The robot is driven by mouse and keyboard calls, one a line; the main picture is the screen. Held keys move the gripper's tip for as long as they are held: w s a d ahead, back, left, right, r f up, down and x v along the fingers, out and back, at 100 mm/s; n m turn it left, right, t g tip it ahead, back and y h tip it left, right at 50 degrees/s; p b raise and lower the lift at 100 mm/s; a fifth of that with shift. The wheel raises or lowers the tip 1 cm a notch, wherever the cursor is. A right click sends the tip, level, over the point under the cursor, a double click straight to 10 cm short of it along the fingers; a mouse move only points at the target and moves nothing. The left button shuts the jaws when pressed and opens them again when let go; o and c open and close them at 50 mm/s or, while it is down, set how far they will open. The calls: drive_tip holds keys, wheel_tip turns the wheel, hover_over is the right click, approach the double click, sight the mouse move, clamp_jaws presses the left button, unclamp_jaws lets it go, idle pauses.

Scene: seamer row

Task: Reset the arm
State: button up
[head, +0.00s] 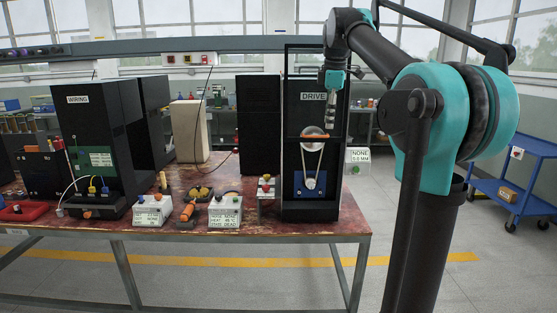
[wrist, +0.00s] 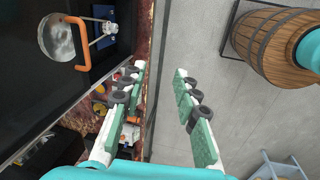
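My arm reaches from the right of the head view, bent over at the top, with its end hanging in front of the black DRIVE cabinet (head: 302,201). My gripper (head: 327,118) points down there, small and partly lost against the dark cabinet. In the wrist view my gripper (wrist: 160,90) has its two green-padded fingers well apart, with nothing between them. An orange handle (wrist: 65,42) and a round metal pulley (wrist: 57,38) of the drive station lie to the left of the fingers, apart from them. In the head view the pulley (head: 313,139) and its belt show inside the cabinet.
The red worktop (head: 250,228) carries the WIRING cabinet (head: 100,140), small labelled boxes (head: 225,212) and loose parts. A blue cart (head: 520,180) stands at the right. The wrist view shows a wooden barrel (wrist: 270,42) at upper right and bare grey floor beside the table edge.

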drive_tip(key=s+d+f+m+t, duration=0.1)
drive_tip(key=s+f+m, duration=0.3)
drive_tip(key=f, duration=0.7)
drive_tip(key=s+d+f+m, duration=0.1)
drive_tip(key=s+f+m, duration=0.25)
drive_tip(key=f, duration=0.75)
drive_tip(key=s+d+f+m+t, duration=0.1)
drive_tip(key=s+f+m, duration=0.8)
drive_tip(key=s+f, duration=1.1)
wheel_tip(320, 180, down, 3)
drive_tip(key=shift+s+r, duration=0.15)
drive_tip(key=shift+s, duration=0.05)
